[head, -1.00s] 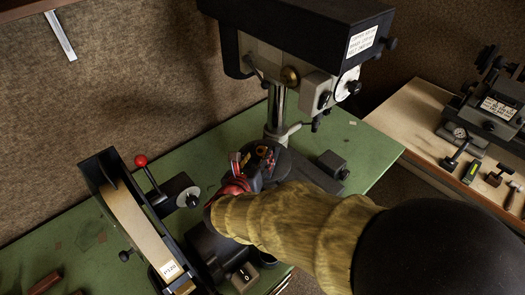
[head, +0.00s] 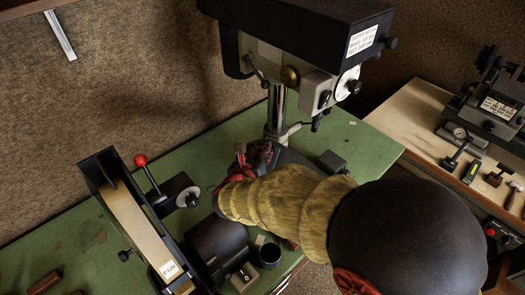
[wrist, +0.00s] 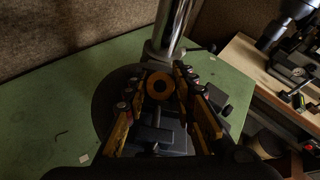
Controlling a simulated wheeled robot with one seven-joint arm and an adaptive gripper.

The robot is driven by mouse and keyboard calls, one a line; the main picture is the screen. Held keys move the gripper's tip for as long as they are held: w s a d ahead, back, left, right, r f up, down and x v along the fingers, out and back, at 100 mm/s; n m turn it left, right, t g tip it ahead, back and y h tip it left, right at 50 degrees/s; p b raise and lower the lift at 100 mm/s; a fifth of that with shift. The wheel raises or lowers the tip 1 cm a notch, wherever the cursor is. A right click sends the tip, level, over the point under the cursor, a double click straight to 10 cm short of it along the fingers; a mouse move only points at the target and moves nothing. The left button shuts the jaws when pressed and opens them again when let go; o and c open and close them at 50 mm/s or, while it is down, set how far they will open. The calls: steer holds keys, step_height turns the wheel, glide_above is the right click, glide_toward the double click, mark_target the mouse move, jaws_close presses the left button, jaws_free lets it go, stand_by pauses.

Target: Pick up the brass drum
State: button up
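A round, orange-brown ring-shaped piece with a dark centre, which looks like the brass drum (wrist: 160,87), shows in the wrist view. It is over the round dark base of the drill press, in front of the steel column. My gripper (wrist: 160,80) has its two yellow-and-black fingers apart, one on each side of the drum, with visible gaps. I cannot tell how high the fingertips are above it. In the head view my gripper (head: 262,156) is at the drill press base, and my arm hides the drum.
The drill press (head: 290,70) rises behind my gripper, its head overhanging. A belt sander (head: 140,225) stands left, and a dark cup (head: 269,253) stands near the front edge. A dark vise (wrist: 160,135) lies below my fingers. A wooden bench (head: 430,130) with tools is at right.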

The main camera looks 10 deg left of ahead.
jaws_close()
steer(key=shift+r, duration=0.1)
